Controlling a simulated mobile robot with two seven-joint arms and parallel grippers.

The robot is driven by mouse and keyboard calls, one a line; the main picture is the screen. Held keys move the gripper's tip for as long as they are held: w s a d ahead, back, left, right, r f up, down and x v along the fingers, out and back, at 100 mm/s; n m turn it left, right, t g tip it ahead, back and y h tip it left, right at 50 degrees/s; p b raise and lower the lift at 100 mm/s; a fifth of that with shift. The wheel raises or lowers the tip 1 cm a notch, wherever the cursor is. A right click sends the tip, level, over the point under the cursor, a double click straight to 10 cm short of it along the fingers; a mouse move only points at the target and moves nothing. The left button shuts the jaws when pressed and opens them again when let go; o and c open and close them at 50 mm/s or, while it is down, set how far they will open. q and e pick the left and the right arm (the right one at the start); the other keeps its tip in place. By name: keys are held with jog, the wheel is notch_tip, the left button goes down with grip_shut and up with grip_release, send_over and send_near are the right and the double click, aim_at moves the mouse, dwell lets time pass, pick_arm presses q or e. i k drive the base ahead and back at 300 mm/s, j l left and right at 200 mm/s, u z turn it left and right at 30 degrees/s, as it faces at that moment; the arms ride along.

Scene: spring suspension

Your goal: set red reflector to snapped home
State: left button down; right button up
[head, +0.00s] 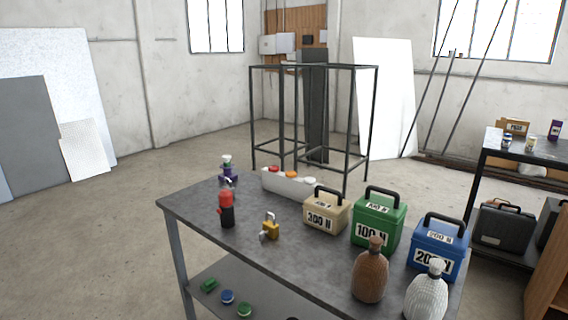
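A long pale grey block (288,185) stands near the back edge of the dark table. On its top are a small red round piece (273,169), an orange one (291,174) and a white one (310,181). The red piece at the left end looks like the red reflector, but it is too small to tell how it is seated. Neither of my grippers is in view.
The table (195,207) also holds a red-and-black bottle (226,210), a yellow padlock (271,229), tan (322,217), green (376,227) and blue (437,255) weight boxes, and brown (369,277) and white (426,297) bottles. The left front tabletop is mostly clear.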

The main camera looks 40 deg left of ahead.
aim_at(272, 168)
jog(key=j+z, duration=0.25)
jog(key=j, duration=0.65)
jog(key=k+j+z, duration=0.2)
jog(key=j, duration=1.55)
jog(key=k+j, duration=0.15)
jog(key=j, duration=0.7)
